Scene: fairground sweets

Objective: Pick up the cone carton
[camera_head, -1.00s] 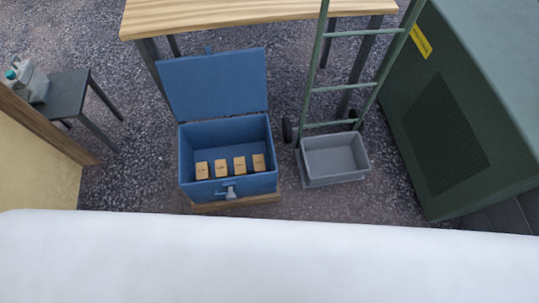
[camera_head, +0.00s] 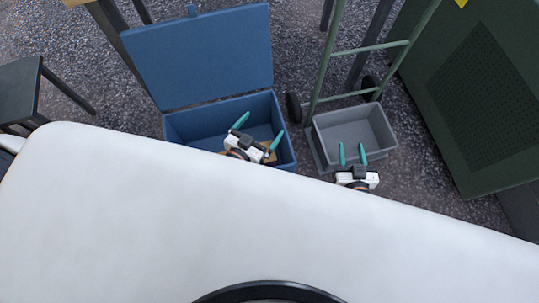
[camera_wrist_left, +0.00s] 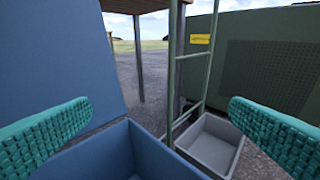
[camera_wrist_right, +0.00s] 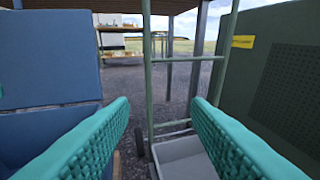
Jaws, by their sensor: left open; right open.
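An open blue chest (camera_head: 187,130) stands on the ground with its lid (camera_head: 200,60) tilted up at the back. A small tan carton (camera_head: 273,157) shows in part inside it, beside my left gripper. Its label cannot be read, so I cannot tell whether it is the cone carton. Other cartons are hidden behind my body and gripper. My left gripper (camera_head: 259,131) is open and empty over the chest. My right gripper (camera_head: 352,153) is open and empty, over or in front of the grey bin. The wrist views show no carton between either pair of fingers.
The grey bin (camera_head: 378,118) stands empty to the right of the chest, at a green hand truck (camera_head: 371,48). A large green cabinet (camera_head: 460,110) stands at the right. A dark stool (camera_head: 20,90) is at the left. Wooden table legs stand behind the chest.

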